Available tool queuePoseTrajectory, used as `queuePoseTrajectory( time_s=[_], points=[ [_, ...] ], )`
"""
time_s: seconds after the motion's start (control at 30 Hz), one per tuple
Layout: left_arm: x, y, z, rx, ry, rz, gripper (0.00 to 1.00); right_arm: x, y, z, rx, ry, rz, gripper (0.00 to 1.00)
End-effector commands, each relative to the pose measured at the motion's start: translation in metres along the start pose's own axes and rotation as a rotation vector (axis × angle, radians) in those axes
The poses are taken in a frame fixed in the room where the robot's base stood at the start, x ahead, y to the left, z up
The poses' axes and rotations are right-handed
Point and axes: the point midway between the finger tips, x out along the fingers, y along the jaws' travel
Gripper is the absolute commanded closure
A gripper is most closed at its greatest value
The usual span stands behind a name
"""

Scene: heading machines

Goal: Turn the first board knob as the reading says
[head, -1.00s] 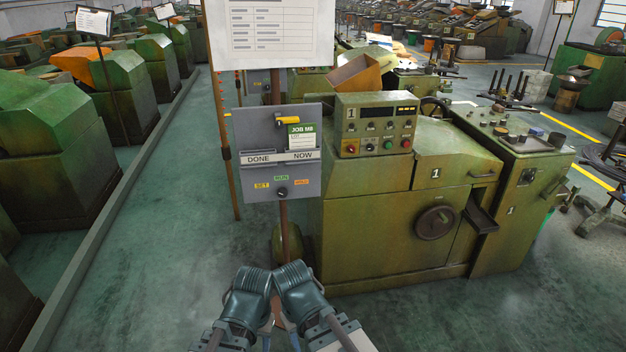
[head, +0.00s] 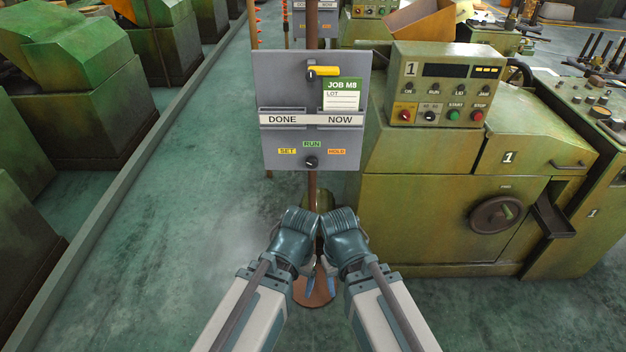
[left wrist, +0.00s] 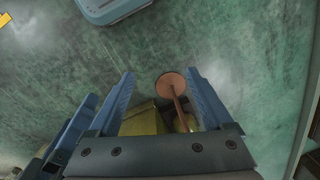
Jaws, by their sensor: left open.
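The board (head: 262,100) is a grey panel on a brown post, ahead of my arms. Its dark round knob (head: 311,162) sits low in the middle, below the RUN label (head: 312,144), with SET (head: 287,151) to the left and HOLD (head: 337,152) to the right. Its pale mark is too small to read surely. A green JOB M8 card (head: 342,94) hangs above NOW. My left gripper (head: 310,286) is low by the post foot, well below the board; the left wrist view shows its blue fingers (left wrist: 164,97) apart and empty. My right gripper (head: 331,270) is mostly hidden behind its arm.
Green machine 1 (head: 440,205) stands right of the board, with a control panel (head: 446,85) and handwheel (head: 498,214). The post's round brown foot (head: 316,298) is on the floor. A low kerb (head: 115,190) runs at left; the green floor between is clear.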

Motion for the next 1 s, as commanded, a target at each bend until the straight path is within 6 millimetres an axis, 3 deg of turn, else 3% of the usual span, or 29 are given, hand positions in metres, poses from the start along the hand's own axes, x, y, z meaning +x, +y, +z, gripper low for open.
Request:
queuePoseTrajectory(
  time_s=[0.03, 0.1, 0.2, 0.4, 0.67, 0.8, 1.0],
  points=[
    [0.04, 0.003, -0.003, -0.002, 0.001, 0.001, 0.16, 0.039, -0.004, -0.002, 0.0, 0.0, 0.0, 0.43],
    [0.064, 0.004, -0.004, -0.005, 0.002, 0.002, 0.16, 0.064, -0.006, -0.004, 0.0, 0.0, 0.0, 0.43],
    [0.098, 0.005, -0.007, -0.014, 0.004, 0.005, 0.16, 0.098, -0.009, -0.006, 0.0, 0.0, 0.0, 0.43],
    [0.147, -0.003, -0.014, -0.049, 0.015, 0.016, 0.16, 0.145, -0.014, -0.009, 0.0, 0.0, 0.0, 0.43],
    [0.193, -0.034, -0.029, -0.157, 0.057, 0.019, 0.16, 0.188, -0.018, -0.011, 0.0, 0.0, 0.0, 0.43],
    [0.206, -0.085, -0.05, -0.321, 0.15, -0.046, 0.16, 0.201, -0.019, -0.012, 0.0, 0.0, 0.0, 0.43],
    [0.186, -0.152, -0.09, -0.54, 0.376, -0.235, 0.16, 0.198, -0.019, -0.012, 0.0, 0.0, 0.0, 0.43]
  ],
)
